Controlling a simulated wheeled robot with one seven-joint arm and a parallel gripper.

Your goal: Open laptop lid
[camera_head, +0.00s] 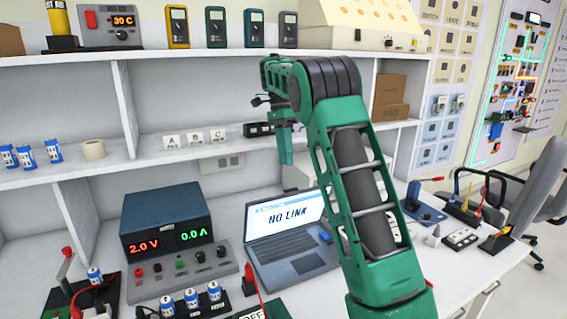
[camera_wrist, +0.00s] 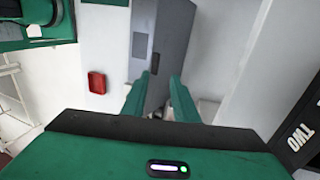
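The grey laptop (camera_head: 292,248) stands on the white bench with its lid raised, and its screen (camera_head: 285,217) reads "NO LINK". My green arm crosses in front of the laptop's right side and hides part of it. My gripper (camera_head: 286,158) hangs fingers-down above and behind the raised lid, apart from it in the picture. In the wrist view its two green fingers (camera_wrist: 157,82) are spread apart with nothing gripped. A grey panel (camera_wrist: 165,35) lies beyond them; I cannot tell whether it is the laptop.
A power supply (camera_head: 167,225) stands left of the laptop, with blue cells (camera_head: 190,298) in front. Shelves (camera_head: 200,155) rise close behind my gripper. A blue device (camera_head: 425,210) sits at right. A red box (camera_wrist: 97,82) shows in the wrist view.

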